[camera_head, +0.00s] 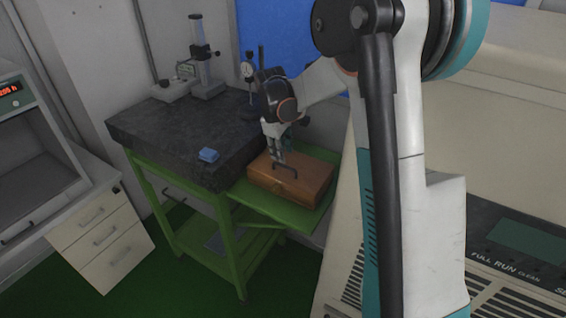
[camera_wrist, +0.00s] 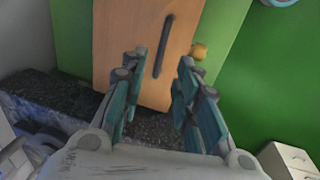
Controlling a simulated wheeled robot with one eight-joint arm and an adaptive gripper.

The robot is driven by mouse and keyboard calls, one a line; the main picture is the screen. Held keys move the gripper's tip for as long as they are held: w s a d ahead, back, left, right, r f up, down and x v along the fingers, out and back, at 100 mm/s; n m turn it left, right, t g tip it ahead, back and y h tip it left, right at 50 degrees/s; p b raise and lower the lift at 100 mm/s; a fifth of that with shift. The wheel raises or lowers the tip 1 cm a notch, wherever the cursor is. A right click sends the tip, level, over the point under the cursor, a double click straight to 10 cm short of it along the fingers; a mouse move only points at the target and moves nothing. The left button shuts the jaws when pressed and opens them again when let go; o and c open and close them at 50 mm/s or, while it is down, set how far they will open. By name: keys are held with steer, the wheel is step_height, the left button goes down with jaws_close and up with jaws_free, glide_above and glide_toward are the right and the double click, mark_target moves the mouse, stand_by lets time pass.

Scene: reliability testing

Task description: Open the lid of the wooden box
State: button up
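The wooden box (camera_head: 312,182) is brown and sits on a green side shelf at the right of the black stone table. A dark bar handle (camera_head: 286,168) is on its top. In the wrist view the box (camera_wrist: 117,42) fills the upper middle, with the dark handle (camera_wrist: 163,47) and a small brass-coloured knob or catch (camera_wrist: 198,51) at its right edge. The lid appears shut. My gripper (camera_head: 276,160) is over the box, close to the handle. In the wrist view my gripper (camera_wrist: 158,85) has its fingers spread with nothing between them. Whether the fingertips touch the handle I cannot tell.
The green shelf (camera_head: 250,198) has a narrow bare rim. A large beige machine (camera_head: 510,150) stands at the right.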

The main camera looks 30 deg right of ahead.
mark_target(284, 166)
steer(key=f, duration=0.3)
steer(key=d+f, duration=0.1)
steer(key=f, duration=0.1)
steer(key=shift+w+f+b, duration=0.25)
steer(key=shift+f+b, duration=0.05)
steer(key=shift+f, duration=0.05)
jaws_close()
